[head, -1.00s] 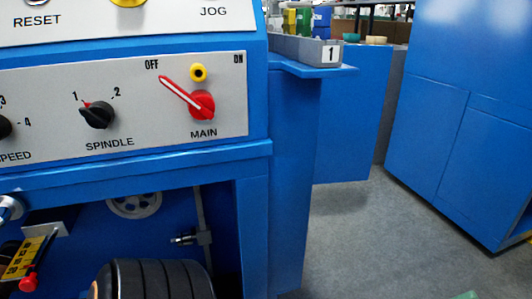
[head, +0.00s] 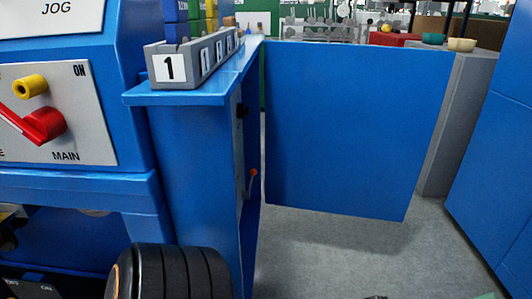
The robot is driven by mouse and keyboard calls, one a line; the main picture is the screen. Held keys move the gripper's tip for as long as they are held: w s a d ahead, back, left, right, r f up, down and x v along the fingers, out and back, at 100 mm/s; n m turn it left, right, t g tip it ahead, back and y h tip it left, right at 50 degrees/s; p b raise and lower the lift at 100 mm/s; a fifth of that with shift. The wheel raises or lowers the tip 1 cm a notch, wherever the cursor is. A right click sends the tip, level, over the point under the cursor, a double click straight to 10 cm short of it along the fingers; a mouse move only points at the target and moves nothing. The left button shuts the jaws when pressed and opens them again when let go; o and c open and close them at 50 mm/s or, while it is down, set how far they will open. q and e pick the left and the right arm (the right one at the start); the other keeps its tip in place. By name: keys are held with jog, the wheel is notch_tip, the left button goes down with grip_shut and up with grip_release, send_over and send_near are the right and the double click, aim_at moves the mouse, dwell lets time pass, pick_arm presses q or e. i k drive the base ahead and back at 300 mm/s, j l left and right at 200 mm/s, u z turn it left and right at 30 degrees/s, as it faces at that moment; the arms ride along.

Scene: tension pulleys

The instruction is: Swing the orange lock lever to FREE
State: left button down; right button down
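A small orange-tipped lever (head: 253,173) shows low on the right side of the blue machine (head: 190,160), seen nearly edge-on. I take it for the lock lever; its FREE marking is not readable from here. A small dark fitting (head: 242,110) sits above it on the same side. Neither of my grippers can be made out in the head view.
A flat blue panel (head: 355,130) stands out to the right of the machine, with a gap beside the lever. A shelf holds a grey numbered rack (head: 190,62). Grey floor (head: 330,255) is clear in front; a blue cabinet (head: 500,160) stands at far right.

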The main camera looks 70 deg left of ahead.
aim_at(245, 195)
jog(key=i+u, duration=0.4)
jog(key=i, duration=0.15)
jog(key=i+l+u, duration=0.2)
jog(key=i+u, duration=0.25)
jog(key=i+j+u, duration=0.15)
jog(key=i+u, duration=0.25)
jog(key=i, duration=0.45)
jog(key=z, duration=7.9)
